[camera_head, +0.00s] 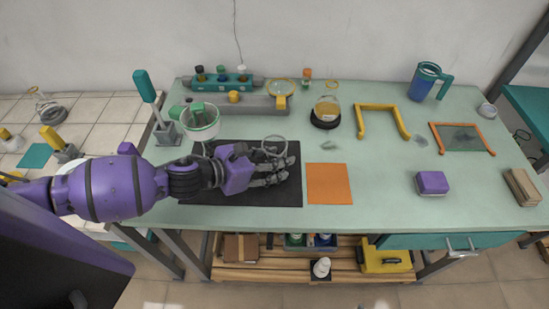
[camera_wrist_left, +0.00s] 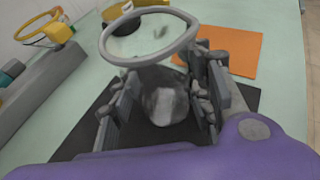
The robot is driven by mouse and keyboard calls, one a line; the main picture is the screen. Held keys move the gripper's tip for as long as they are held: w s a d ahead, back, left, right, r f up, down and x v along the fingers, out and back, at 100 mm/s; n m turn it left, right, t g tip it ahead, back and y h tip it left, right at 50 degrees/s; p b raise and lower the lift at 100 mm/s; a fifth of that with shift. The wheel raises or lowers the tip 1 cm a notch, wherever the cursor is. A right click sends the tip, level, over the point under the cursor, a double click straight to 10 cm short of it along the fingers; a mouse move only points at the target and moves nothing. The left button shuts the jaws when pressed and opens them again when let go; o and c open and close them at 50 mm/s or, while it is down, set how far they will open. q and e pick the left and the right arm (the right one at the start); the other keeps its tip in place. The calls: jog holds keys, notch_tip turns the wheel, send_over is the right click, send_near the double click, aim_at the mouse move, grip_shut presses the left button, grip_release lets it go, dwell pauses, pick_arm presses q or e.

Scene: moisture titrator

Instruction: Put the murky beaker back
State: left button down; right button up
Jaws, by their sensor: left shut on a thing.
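A clear beaker with a grey rim (camera_head: 274,146) and cloudy grey contents sits between the fingers of my left gripper (camera_head: 284,168). In the left wrist view the beaker (camera_wrist_left: 162,98) stands roughly upright with fingers on both sides of it, and its wide rim shows above them. My left gripper is shut on it, over the black mat (camera_head: 240,199). I cannot tell whether the beaker's base touches the mat. Part of the beaker is hidden by the fingers. My right gripper is not in view.
An orange square (camera_head: 328,185) lies right of the mat. Behind are a vessel with yellow contents on a black round base (camera_head: 325,123), a yellow frame (camera_head: 380,107) and a grey instrument (camera_head: 258,104). A green-banded cup (camera_head: 200,124) stands near my wrist. A purple block (camera_head: 432,183) sits right.

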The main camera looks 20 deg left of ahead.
pick_arm(q)
jog(key=shift+f, duration=0.15)
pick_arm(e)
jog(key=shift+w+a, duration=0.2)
pick_arm(q)
jog(key=c, duration=1)
grip_release()
jog(key=shift+o, duration=0.9)
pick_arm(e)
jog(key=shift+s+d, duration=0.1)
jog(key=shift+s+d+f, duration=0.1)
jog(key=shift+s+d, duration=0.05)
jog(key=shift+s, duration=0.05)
pick_arm(q)
jog(key=c, duration=0.4)
jog(key=shift+o, duration=0.2)
